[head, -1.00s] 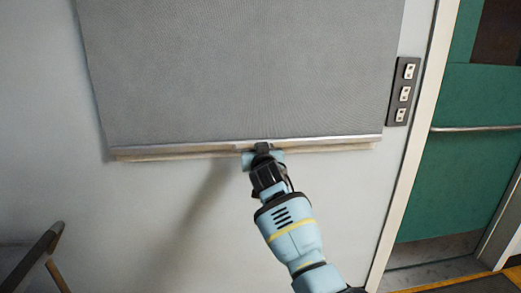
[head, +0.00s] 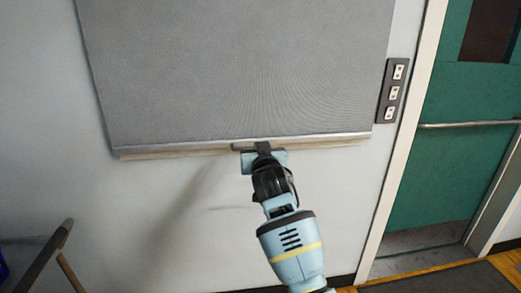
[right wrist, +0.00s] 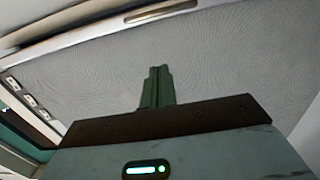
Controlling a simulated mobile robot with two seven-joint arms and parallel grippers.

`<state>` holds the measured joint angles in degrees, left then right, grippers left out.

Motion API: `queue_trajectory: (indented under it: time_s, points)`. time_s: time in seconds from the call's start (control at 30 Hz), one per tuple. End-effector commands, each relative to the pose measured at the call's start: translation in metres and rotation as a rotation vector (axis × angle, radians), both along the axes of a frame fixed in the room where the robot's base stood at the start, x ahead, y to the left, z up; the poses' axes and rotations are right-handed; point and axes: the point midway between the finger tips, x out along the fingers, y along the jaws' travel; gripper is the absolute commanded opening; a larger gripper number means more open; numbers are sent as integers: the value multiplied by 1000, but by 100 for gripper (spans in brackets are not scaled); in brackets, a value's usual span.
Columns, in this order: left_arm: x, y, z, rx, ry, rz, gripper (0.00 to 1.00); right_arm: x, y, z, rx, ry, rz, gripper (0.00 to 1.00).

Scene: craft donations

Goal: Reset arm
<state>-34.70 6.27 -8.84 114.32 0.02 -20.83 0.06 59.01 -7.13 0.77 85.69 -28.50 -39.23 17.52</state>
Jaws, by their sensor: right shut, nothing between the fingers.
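My right arm (head: 290,250) reaches up from the bottom of the head view, light blue with a yellow band. Its gripper (head: 262,148) is in front of the bottom rail of a grey wall board; whether it touches the rail cannot be told. In the right wrist view the gripper's two dark green fingers (right wrist: 157,86) are closed together with nothing between them, against the grey board surface. My left gripper is in neither view.
The grey board (head: 240,70) hangs on a pale wall, with a metal-and-wood ledge (head: 185,150) below. A switch panel (head: 393,92) and a green door (head: 460,165) with a push bar are at right. A brown wooden frame piece (head: 45,255) stands at lower left.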

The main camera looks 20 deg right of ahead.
Motion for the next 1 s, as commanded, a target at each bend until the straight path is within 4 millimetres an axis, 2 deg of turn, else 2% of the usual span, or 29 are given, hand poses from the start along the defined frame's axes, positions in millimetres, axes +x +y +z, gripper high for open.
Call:
queue_trajectory:
  time_s: [0.2, 0.53, 0.63, 0.77, 0.87, 1.0]
  points:
    - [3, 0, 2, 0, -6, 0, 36, -14, 3, 1, 2, 0, 1, 0]
    - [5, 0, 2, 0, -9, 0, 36, -15, 4, 1, 1, 1, 0, 0]
    - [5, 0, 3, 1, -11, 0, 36, -17, 4, -5, -1, 8, 2, 0]
    - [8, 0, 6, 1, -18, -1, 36, -29, 3, -40, -12, 50, 16, 0]
    - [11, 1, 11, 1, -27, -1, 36, -49, 4, -85, -23, 103, 41, 0]
    - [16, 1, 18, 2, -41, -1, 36, -89, 6, -152, -39, 186, 84, 0]
